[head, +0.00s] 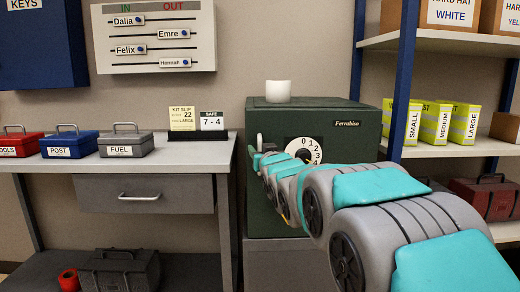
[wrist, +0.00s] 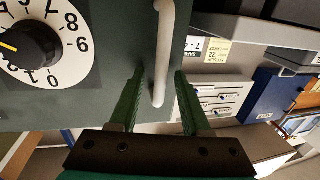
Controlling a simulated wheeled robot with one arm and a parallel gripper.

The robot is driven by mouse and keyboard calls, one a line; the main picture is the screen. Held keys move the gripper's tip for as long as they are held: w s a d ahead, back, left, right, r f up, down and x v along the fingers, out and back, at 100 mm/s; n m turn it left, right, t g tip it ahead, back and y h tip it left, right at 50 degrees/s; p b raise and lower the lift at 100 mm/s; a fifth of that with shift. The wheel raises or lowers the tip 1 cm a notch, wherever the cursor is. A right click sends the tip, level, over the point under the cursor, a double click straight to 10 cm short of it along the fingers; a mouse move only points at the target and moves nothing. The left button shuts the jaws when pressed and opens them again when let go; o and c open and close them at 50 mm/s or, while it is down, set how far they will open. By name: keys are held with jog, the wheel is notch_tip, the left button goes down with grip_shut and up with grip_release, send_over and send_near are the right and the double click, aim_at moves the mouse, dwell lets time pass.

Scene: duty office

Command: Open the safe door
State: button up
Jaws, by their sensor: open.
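The dark green safe (head: 350,115) stands at the centre, and its door looks closed. Its white numbered dial (head: 312,143) is partly hidden by my arm; in the wrist view the dial (wrist: 72,70) has a black knob with a yellow pointer. The pale upright bar handle (wrist: 164,50) is on the door to the right of the dial in the wrist view. My gripper (wrist: 159,75) is open, its two green fingers on either side of the handle's lower end, with gaps visible. In the head view my gripper (head: 258,158) is small at the safe's left front.
A grey desk (head: 190,160) stands left of the safe, with red, blue and grey boxes on it. A card reading SAFE 7-4 (head: 212,121) stands at its right end. A white cup-like object (head: 278,91) sits on the safe. Shelving (head: 440,42) stands close on the right.

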jog(key=shift+w, duration=0.1)
grip_shut()
dwell(0.3)
dwell(1.1)
